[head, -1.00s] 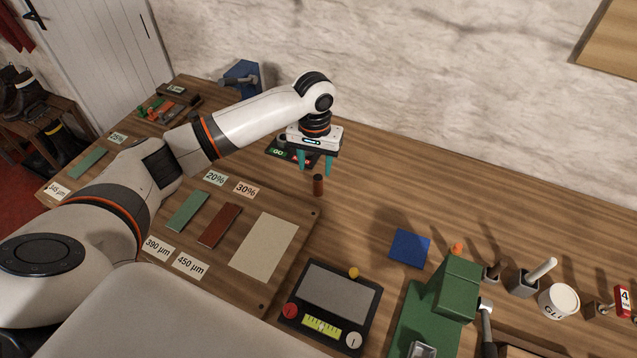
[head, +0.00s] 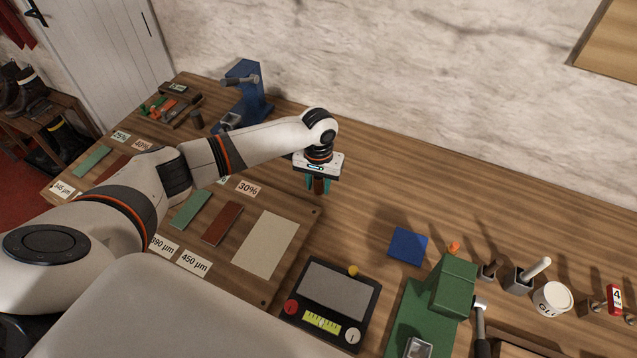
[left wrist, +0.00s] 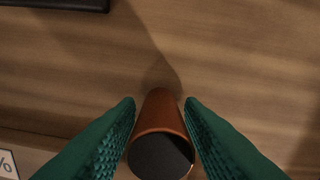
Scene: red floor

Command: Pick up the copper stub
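The copper stub (head: 318,186) is a small brown upright cylinder with a dark top, standing on the wooden bench just behind the sample board. In the left wrist view the stub (left wrist: 160,125) sits between the two green fingers of my left gripper (left wrist: 160,118). A narrow gap shows on each side of it near the fingertips. In the head view my left gripper (head: 318,187) is lowered around the stub with its fingers pointing down. My right gripper is out of view.
The sample board (head: 309,215) with coloured strips and percent labels lies just in front. A scale (head: 330,295), a blue square (head: 408,246) and a green device (head: 453,290) stand to the right. A blue device (head: 247,90) stands at the back left. Bench behind the stub is clear.

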